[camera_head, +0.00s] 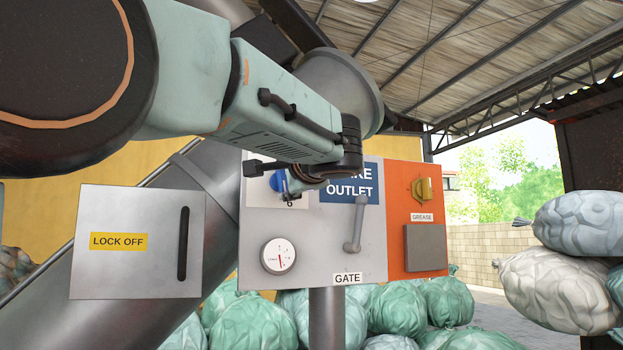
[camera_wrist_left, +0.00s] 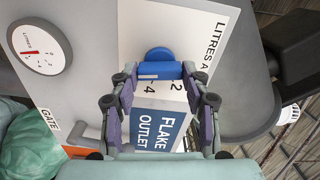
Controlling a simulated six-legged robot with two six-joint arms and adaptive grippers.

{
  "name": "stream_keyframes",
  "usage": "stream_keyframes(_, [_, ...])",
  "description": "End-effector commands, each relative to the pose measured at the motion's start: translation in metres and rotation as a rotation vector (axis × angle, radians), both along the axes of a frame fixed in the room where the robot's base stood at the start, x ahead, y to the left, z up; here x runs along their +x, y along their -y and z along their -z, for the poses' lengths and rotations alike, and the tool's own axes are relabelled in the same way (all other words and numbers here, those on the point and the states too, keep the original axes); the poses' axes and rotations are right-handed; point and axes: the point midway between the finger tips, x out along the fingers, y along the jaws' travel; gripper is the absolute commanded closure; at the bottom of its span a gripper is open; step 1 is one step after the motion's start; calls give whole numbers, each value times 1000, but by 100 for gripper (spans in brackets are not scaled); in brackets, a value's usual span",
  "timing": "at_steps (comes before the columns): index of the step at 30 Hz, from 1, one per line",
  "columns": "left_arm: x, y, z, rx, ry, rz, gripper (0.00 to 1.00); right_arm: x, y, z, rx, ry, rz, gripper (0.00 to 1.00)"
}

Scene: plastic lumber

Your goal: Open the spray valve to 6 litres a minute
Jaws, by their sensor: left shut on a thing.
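The spray valve's blue handle (camera_head: 278,181) is on a pale scale plate at the top left of the grey panel. It also shows as a blue bar with a round hub (camera_wrist_left: 160,54) in the left wrist view. My left gripper (camera_wrist_left: 160,72) is shut on the bar, with a finger at each end. The scale plate (camera_wrist_left: 205,28) is marked "LITRES A", with 2 and 4 visible near the handle. A 6 shows below the handle in the head view. My gripper partly covers the scale, so the exact setting is unclear. My right gripper is out of view.
A round gauge (camera_head: 278,256) with a red needle is below the valve. A grey gate lever (camera_head: 356,225), a "FLAKE OUTLET" sign (camera_wrist_left: 155,129) and an orange grease panel (camera_head: 413,178) are close by. A "LOCK OFF" box (camera_head: 137,270) stands left. Green sacks (camera_head: 250,325) lie behind.

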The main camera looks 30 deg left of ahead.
Motion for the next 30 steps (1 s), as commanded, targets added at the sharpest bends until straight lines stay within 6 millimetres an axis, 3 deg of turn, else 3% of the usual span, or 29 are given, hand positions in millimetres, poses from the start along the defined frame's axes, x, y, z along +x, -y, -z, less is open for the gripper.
stream_keyframes(4, [0,0,1,0,-2,-1,85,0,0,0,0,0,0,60])
stream_keyframes(10, [0,0,3,-21,24,0,85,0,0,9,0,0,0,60])
stream_keyframes(21, [0,0,4,-160,190,0,85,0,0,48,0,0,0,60])
stream_keyframes(30, [0,0,2,-228,265,-1,85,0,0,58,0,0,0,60])
